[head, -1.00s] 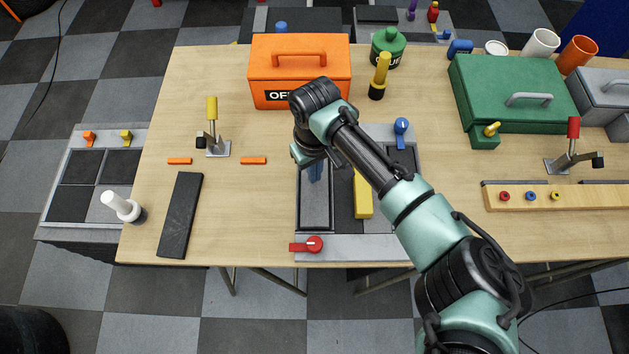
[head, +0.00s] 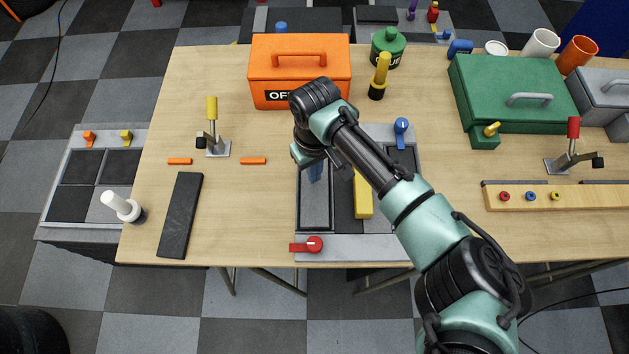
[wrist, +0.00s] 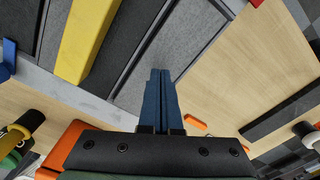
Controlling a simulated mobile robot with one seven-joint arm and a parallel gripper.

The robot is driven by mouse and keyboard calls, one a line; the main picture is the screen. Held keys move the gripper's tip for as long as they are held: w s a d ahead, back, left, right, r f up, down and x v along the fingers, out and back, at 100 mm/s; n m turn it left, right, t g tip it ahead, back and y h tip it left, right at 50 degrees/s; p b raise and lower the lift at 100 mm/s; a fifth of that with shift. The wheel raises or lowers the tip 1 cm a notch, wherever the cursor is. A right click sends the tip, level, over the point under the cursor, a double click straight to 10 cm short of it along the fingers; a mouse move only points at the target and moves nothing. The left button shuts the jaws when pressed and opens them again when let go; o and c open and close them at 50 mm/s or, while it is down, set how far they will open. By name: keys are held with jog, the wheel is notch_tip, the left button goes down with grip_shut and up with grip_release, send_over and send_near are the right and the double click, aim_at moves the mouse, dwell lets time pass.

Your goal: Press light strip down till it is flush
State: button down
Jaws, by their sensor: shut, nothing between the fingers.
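The light grey strip (head: 315,208) lies lengthwise in the left slot of a grey panel (head: 365,248) on the table. In the wrist view the strip (wrist: 188,45) runs away beyond the fingertips, with a thin dark gap along its edges. I cannot tell from these views how far it stands above the panel. My gripper (head: 315,178) points down over the strip's far half, its blue fingers closed together with nothing between them. In the wrist view the fingertips (wrist: 160,73) lie over the strip; whether they touch it is unclear.
A raised yellow bar (head: 362,195) is right of the strip, and a red knob (head: 314,244) sits at the panel's near edge. An orange box (head: 300,72) stands behind. A black bar (head: 180,215) lies left; bare table lies between it and the panel.

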jog(key=shift+s+f+b, duration=0.1)
jog(key=shift+f+b, duration=0.6)
jog(key=shift+f, duration=0.9)
dwell(2.0)
notch_tip(320, 180, up, 8)
jog(key=p, duration=0.8)
jog(key=shift+r, duration=0.1)
dwell(0.5)
